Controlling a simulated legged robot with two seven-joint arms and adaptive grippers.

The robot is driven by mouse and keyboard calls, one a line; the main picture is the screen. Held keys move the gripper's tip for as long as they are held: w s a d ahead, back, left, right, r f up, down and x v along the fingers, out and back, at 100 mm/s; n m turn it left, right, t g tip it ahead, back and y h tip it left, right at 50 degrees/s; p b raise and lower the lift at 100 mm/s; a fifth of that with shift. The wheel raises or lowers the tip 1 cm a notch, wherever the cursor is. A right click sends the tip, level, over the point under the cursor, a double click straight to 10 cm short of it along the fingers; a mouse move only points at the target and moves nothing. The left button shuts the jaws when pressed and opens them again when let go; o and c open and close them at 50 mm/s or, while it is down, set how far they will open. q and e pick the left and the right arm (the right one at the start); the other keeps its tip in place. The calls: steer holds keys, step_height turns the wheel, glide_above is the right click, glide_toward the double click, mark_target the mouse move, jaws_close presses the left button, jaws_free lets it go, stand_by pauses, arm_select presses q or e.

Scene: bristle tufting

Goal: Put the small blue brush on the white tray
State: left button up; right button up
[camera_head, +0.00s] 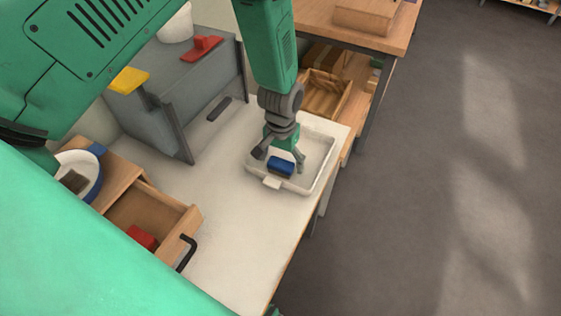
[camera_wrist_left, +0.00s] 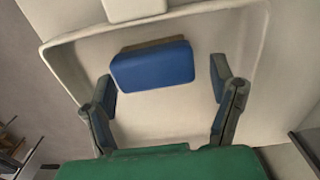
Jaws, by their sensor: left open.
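The small blue brush (camera_head: 281,167) lies in the white tray (camera_head: 322,166), near the side with the tab. In the left wrist view the blue brush (camera_wrist_left: 153,66) shows as a blue block with a thin brown edge, inside the rim of the white tray (camera_wrist_left: 262,40). My left gripper (camera_head: 282,162) is over the tray, right at the brush. Its two fingers (camera_wrist_left: 163,84) are spread apart, with clear gaps to the brush between them. My right gripper is not in view.
A grey machine (camera_head: 205,85) with yellow and red parts stands left of the tray. An open wooden drawer (camera_head: 150,215) with a red block (camera_head: 141,237) and a blue-rimmed bowl (camera_head: 93,184) are at the lower left. The white table (camera_head: 235,215) is clear in front of the tray.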

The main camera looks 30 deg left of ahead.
mark_target(285, 161)
arm_select(q)
steer(key=r, duration=1)
steer(key=shift+d, duration=0.3)
steer(key=shift+s+d+r, duration=0.1)
steer(key=shift+d+r, duration=0.15)
steer(key=shift+r, duration=0.3)
